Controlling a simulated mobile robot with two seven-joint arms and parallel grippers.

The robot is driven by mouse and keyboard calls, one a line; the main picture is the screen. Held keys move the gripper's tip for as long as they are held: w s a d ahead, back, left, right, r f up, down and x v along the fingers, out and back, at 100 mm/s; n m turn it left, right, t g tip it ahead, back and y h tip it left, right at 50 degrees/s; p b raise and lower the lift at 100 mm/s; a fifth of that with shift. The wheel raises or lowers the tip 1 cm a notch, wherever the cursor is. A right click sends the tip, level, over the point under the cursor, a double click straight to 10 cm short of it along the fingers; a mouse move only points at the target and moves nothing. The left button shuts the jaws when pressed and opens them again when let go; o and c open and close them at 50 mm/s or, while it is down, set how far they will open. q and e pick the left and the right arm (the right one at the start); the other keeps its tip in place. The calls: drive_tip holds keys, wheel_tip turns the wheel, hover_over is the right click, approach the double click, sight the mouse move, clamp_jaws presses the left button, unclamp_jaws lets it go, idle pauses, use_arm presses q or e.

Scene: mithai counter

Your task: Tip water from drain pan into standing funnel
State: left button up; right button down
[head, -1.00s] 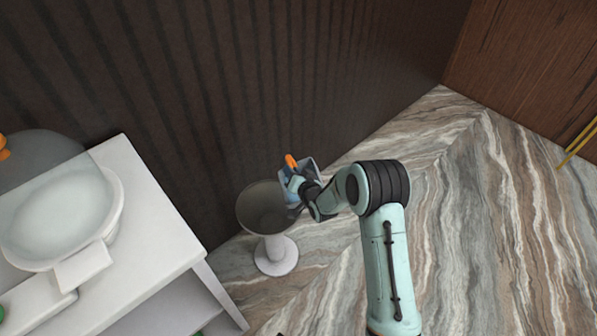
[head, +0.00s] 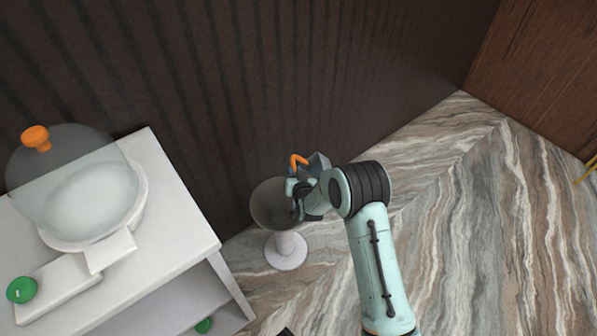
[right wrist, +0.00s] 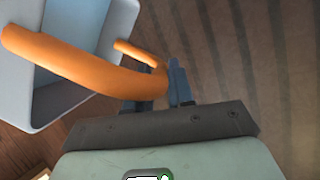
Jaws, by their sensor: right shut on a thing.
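The drain pan (head: 319,161) is a small grey-blue pan with an orange handle (head: 298,158). It is in the air beside the upper right rim of the standing funnel (head: 268,207), a grey cone on a white stem and round foot. My right gripper (head: 297,184) is shut on the orange handle, next to the funnel's rim. In the right wrist view the pan (right wrist: 112,25) shows at upper left, with its handle (right wrist: 75,65) running between the right gripper's fingers (right wrist: 160,88). The pan looks tilted. I cannot make out water. My left gripper is out of view.
A white counter (head: 180,215) at left holds a large pale dish (head: 75,240) under a clear dome with an orange knob (head: 35,137), and a green round thing (head: 21,290). A dark ribbed wall (head: 330,70) rises behind the funnel. Marble floor (head: 480,220) at right is clear.

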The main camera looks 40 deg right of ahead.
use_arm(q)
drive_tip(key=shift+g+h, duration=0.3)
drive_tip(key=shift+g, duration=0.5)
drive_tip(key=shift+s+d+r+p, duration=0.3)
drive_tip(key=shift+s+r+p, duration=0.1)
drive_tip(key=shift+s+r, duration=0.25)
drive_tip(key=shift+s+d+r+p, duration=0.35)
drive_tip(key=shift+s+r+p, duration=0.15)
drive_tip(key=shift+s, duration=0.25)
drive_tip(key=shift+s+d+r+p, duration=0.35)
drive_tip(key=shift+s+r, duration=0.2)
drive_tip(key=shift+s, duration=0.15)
use_arm(e)
drive_tip(key=w+a+f+n+g+h, duration=0.1)
drive_tip(key=w+a+n+g+h, duration=0.1)
drive_tip(key=a+n, duration=0.4)
drive_tip(key=shift+w+f+h, duration=0.3)
drive_tip(key=shift+w+h, duration=0.6)
drive_tip(key=shift+w, duration=0.4)
drive_tip(key=shift+a, duration=0.1)
drive_tip(key=shift+a, duration=0.1)
